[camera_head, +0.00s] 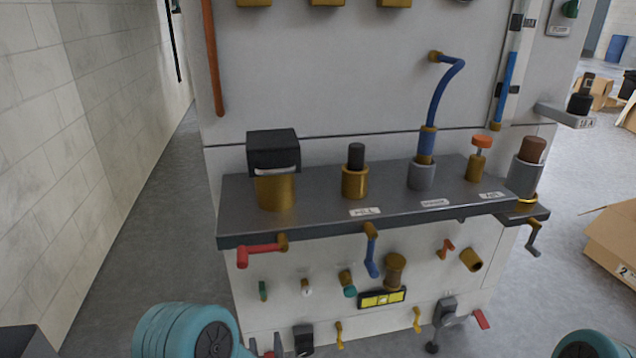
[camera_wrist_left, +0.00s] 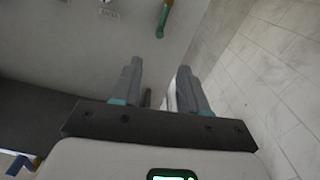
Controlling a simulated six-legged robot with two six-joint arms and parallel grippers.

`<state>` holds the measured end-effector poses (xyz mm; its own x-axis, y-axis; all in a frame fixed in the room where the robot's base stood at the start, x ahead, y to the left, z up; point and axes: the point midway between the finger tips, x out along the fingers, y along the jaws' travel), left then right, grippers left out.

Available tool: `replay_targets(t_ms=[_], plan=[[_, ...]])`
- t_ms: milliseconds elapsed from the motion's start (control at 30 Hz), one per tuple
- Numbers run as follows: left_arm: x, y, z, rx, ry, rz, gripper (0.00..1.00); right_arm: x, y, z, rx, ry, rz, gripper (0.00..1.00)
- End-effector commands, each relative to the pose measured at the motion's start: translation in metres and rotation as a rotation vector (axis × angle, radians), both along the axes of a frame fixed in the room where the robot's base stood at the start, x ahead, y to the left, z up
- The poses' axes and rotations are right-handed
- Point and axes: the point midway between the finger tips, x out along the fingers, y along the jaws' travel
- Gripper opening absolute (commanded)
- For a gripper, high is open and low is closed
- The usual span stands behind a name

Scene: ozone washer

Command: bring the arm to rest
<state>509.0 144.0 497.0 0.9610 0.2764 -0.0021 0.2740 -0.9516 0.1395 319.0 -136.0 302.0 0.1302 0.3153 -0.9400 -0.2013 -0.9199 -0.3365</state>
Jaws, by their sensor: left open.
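My left gripper (camera_wrist_left: 158,85) shows in the left wrist view with its two grey fingers apart and nothing between them. It points towards a pale panel (camera_wrist_left: 110,45), with a tiled wall on the right. In the head view a teal joint of my left arm (camera_head: 185,332) is at the bottom left, in front of the washer panel (camera_head: 330,90). Small grey tips near the bottom edge beside it may be the left fingers; I cannot tell. A teal part of my right arm (camera_head: 590,346) shows at the bottom right, but its gripper is out of view.
A dark shelf (camera_head: 325,218) juts from the panel and bears a black-capped brass fitting (camera_head: 275,190) and several plugs. Handles, including a red one (camera_head: 258,253), stick out below. A tiled wall (camera_head: 60,150) stands left; open floor (camera_head: 165,240) lies between. A cardboard box (camera_head: 612,240) is at right.

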Motion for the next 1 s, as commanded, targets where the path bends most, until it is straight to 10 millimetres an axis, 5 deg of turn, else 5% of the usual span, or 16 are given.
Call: replay_targets(t_ms=[300,500,767,900,1000], plan=[[-0.002,0.053,0.121,-0.006,0.037,0.107,0.43,-0.003,0.003,0.134,0.002,0.006,0.012,0.43],[-0.010,0.075,0.170,-0.076,0.193,0.094,0.43,-0.008,0.007,0.218,0.005,0.020,0.025,0.43],[-0.043,0.066,0.189,-0.252,0.560,-0.031,0.43,-0.018,0.012,0.313,0.011,0.043,0.043,0.43],[-0.082,0.042,0.188,-0.356,0.810,-0.145,0.43,-0.022,0.014,0.349,0.014,0.055,0.051,0.43],[-0.117,0.021,0.177,-0.418,0.997,-0.239,0.43,-0.025,0.015,0.357,0.016,0.063,0.056,0.43]])
